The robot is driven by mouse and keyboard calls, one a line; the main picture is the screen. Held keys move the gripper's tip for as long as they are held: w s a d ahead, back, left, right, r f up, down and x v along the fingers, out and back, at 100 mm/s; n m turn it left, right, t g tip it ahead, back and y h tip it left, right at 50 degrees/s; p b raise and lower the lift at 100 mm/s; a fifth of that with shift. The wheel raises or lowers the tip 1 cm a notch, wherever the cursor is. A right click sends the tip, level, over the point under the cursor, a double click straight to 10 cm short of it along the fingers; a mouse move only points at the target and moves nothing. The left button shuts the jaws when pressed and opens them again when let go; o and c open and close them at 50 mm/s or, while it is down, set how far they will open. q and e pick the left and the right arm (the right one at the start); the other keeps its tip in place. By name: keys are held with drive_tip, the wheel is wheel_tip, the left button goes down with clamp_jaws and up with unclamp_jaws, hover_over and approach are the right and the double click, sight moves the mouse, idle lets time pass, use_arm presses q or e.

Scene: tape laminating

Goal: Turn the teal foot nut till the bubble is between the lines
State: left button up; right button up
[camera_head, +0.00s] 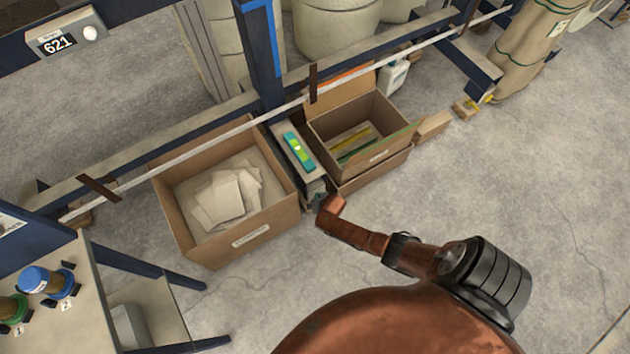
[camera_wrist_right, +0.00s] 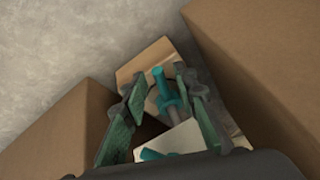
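A teal level (camera_head: 299,152) with a bright green vial lies on top of a narrow pale machine part (camera_head: 308,183) between two cardboard boxes. The bubble and lines are too small to read. My right arm reaches to the near end of that part, where my dark right gripper (camera_head: 320,201) is small and partly hidden. In the right wrist view, the gripper (camera_wrist_right: 160,84) is open, its green-padded fingers on either side of a teal post with a wider collar, likely the foot nut (camera_wrist_right: 171,103). Gaps show beside it. My left gripper is not in view.
An open box of papers (camera_head: 172,220) stands left of the level and an open box (camera_head: 373,177) stands right. Their walls leave a narrow gap. A white rail (camera_head: 225,128) and blue post (camera_head: 262,60) run behind. The floor (camera_head: 500,190) at right is clear.

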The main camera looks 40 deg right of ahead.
drive_tip(key=shift+r, duration=0.1)
drive_tip(key=v, duration=1.1)
drive_tip(key=shift+s+r, duration=0.25)
drive_tip(key=shift+r, duration=0.1)
idle(0.4)
